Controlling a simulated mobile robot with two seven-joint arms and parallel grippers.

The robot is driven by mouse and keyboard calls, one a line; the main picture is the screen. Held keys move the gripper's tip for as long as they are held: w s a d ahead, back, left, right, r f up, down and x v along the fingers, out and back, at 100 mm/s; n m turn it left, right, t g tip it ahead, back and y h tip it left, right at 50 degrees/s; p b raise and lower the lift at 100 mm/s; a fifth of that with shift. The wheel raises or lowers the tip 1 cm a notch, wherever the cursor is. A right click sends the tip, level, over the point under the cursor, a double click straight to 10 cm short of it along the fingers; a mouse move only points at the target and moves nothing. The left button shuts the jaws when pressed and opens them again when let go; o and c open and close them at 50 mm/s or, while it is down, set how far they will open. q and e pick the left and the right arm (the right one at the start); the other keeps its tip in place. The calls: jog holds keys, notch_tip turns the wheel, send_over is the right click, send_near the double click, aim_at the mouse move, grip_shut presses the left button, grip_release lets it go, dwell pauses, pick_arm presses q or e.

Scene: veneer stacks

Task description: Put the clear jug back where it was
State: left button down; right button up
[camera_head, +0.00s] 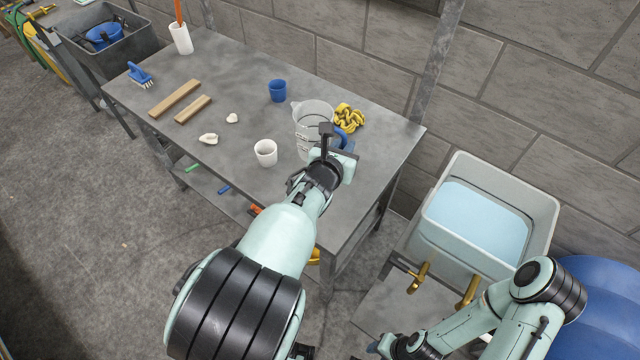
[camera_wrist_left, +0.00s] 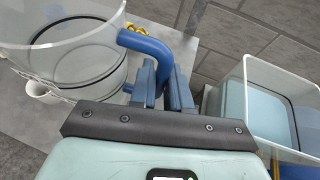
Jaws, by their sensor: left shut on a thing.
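The clear jug (camera_head: 308,116) is see-through with grey markings, and it is upright at the right part of the grey metal table (camera_head: 235,75). Its blue handle (camera_wrist_left: 145,45) is between the fingers of my left gripper (camera_wrist_left: 165,85), which is shut on it. In the head view my left gripper (camera_head: 342,143) covers part of the jug's lower right side. I cannot tell if the jug's base touches the tabletop. My right arm shows at the lower right; its gripper is barely visible near the bottom edge, and its jaws cannot be made out.
A white cup (camera_head: 265,153) stands just left of the jug, a blue cup (camera_head: 278,91) behind it, and yellow chain or rope (camera_head: 349,118) beside it. Wood strips (camera_head: 175,98) and a brush (camera_head: 139,75) lie left. A basin of water (camera_head: 475,222) stands right.

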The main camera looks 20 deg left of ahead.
pick_arm(q)
jog(key=shift+m, duration=0.3)
jog(key=shift+s+d+f+b, duration=0.15)
jog(key=shift+f+b, duration=0.8)
jog(key=shift+f, duration=1.95)
jog(key=shift+d+f+b, duration=0.3)
jog(key=shift+f+b, duration=0.65)
jog(key=shift+f, duration=2)
jog(key=shift+s+d+f+b, duration=0.15)
jog(key=shift+f+b, duration=0.8)
jog(key=shift+f, duration=1.95)
jog(key=shift+w+r, duration=0.1)
pick_arm(e)
jog(key=s+f, duration=0.3)
jog(key=f, duration=0.3)
jog(key=shift+s+f, duration=0.15)
jog(key=shift+s, duration=0.1)
pick_arm(q)
jog(key=c, duration=1.4)
grip_release()
jog(key=shift+f, duration=0.2)
jog(key=shift+c, duration=0.2)
jog(key=o, duration=0.3)
jog(key=shift+o, duration=0.2)
pick_arm(e)
jog(key=shift+f, duration=0.1)
